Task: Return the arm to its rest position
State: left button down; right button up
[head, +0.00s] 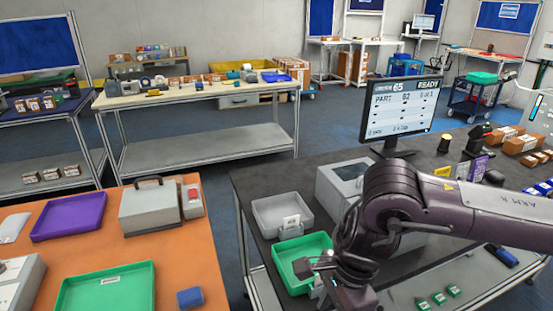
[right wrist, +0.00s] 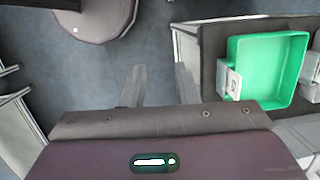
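My right arm (head: 400,205), dark purple-grey and marked "ARM R", comes in from the right in the head view. It bends down over the left end of the dark workbench. Its wrist end (head: 352,285) is beside the green tray (head: 283,262), overlapping its right side in the picture. My left gripper is not in view.
The dark bench holds a grey tray (head: 282,213), a grey box (head: 335,185), a monitor (head: 400,108) and several small boxes. An orange table (head: 190,265) with a purple tray (head: 70,216) stands at left. Floor shows between the two.

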jog(key=s+a+f+m+y, duration=0.2)
jog(key=s+a+y, duration=0.1)
jog(key=a, duration=0.7)
jog(key=a+r+m+t+y, duration=0.4)
jog(key=a+r+m+y, duration=0.35)
jog(key=a+m, duration=0.55)
jog(key=w+d+m+t+h, duration=0.4)
jog(key=w+d+m+t, duration=0.3)
jog(key=m, duration=1.1)
jog(key=d+f+m+g+h, duration=0.1)
jog(key=d+f+m+h, duration=0.35)
jog(key=d+m, duration=0.5)
jog(key=s+d+f+m+g+h, duration=0.2)
jog(key=s+d+f+m+g, duration=0.1)
jog(key=s+d+f+m, duration=0.4)
jog(key=s+d+f+m+g+h, duration=0.25)
jog(key=s+d+f+m, duration=0.3)
jog(key=d+f, duration=0.35)
notch_tip(320, 180, down, 30)
jog(key=s+r+g, duration=0.1)
jog(key=s+g, duration=0.1)
jog(key=s, duration=0.1)
jog(key=s+d+f, duration=0.2)
jog(key=s+f, duration=0.6)
jog(key=s, duration=0.1)
jog(key=s+d+f+g, duration=0.1)
jog(key=s+d+f, duration=0.1)
jog(key=s+f, duration=0.6)
jog(key=shift+s+f, duration=0.15)
jog(key=shift+s, duration=0.4)
